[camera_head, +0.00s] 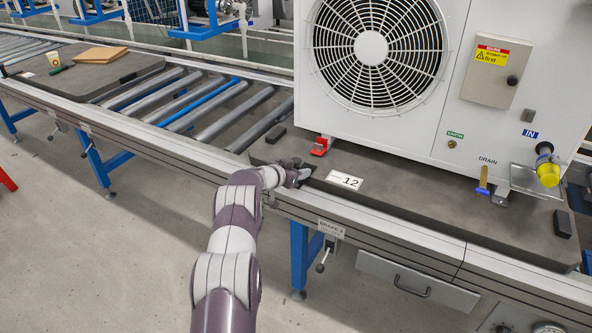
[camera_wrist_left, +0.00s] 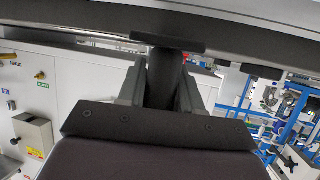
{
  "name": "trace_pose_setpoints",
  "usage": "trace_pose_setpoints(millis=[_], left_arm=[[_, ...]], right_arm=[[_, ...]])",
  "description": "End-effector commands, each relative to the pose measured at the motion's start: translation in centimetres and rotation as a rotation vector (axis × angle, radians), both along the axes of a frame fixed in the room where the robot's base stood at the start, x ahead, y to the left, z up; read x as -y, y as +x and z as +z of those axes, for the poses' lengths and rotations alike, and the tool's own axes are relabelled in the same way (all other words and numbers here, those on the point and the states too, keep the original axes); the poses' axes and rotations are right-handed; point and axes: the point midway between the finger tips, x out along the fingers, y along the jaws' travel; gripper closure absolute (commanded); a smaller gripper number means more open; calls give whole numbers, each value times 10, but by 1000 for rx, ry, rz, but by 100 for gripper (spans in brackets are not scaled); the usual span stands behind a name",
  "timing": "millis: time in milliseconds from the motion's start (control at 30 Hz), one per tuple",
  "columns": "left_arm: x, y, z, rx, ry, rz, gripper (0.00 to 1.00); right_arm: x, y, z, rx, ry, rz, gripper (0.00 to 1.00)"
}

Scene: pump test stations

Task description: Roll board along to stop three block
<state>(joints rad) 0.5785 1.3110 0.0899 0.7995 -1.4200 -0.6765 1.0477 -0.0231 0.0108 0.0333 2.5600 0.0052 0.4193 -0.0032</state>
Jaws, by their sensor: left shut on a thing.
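The dark board (camera_head: 430,205) lies on the roller line and carries a large white pump unit (camera_head: 450,110). A white label reading 12 (camera_head: 344,180) is near its front left part. My left gripper (camera_head: 298,176) is at the board's front left edge. In the left wrist view, its fingers (camera_wrist_left: 163,90) are shut on a dark upright grip (camera_wrist_left: 164,72) under the dark edge at the top. The head view largely hides that grip behind the gripper. I cannot tell which part is the stop three block. My right gripper is not in view.
Bare rollers (camera_head: 215,112) lie left of the board. Further left, another dark board (camera_head: 95,72) holds a brown flat piece (camera_head: 101,55) and a cup (camera_head: 54,60). A small sign (camera_head: 331,228) and a lever (camera_head: 322,262) are on the front rail. A drawer (camera_head: 415,283) hangs below.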

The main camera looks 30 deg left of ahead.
Motion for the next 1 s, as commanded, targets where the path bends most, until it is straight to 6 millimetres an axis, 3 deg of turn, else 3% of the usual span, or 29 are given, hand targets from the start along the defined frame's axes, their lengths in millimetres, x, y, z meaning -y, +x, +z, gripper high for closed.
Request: trace_pose_setpoints(millis=[267,300,367,767,1000], left_arm=[[-5,0,3,4,5,11,100],[-5,0,3,4,5,11,53],[-4,0,3,4,5,10,36],[-4,-8,7,0,2,7,36],[-12,-58,29,0,2,9,36]], right_arm=[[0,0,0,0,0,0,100],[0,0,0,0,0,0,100],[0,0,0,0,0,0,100],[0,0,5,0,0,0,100],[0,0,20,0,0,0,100]])
